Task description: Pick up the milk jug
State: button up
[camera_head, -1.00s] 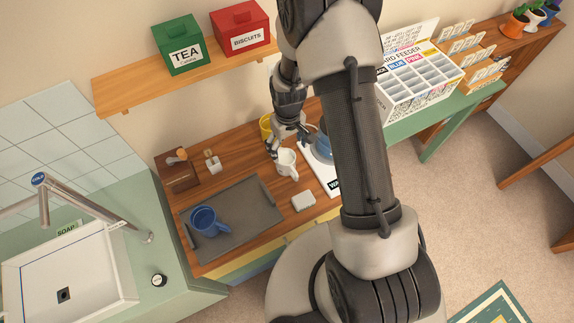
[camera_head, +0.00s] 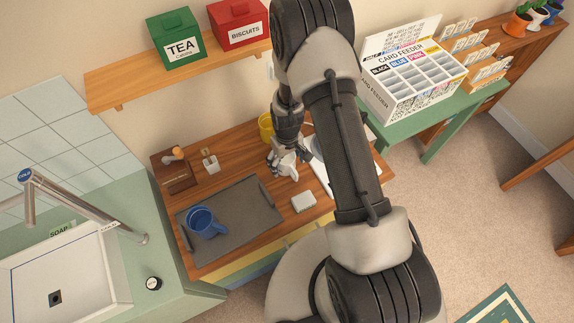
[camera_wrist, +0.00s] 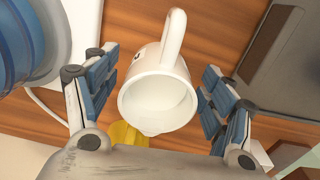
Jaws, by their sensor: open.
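The milk jug (camera_wrist: 157,95) is white, with an open mouth facing the wrist camera and a handle pointing to the top of that view. It stands on the wooden counter, and in the head view the jug (camera_head: 287,166) is partly covered by my gripper (camera_head: 280,158). In the wrist view my gripper (camera_wrist: 158,95) is open, with one blue-padded finger on each side of the jug.
A blue kettle-like vessel (camera_wrist: 20,45) stands close on the left in the wrist view. A grey tray (camera_head: 235,225) with a blue mug (camera_head: 203,221) lies left of the jug in the head view. A yellow container (camera_head: 265,127) is behind, and a small pale block (camera_head: 304,202) in front.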

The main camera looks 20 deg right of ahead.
jog(key=shift+c, duration=0.2)
jog(key=c, duration=1.2)
jog(key=shift+c, duration=0.3)
jog(key=shift+r, duration=0.15)
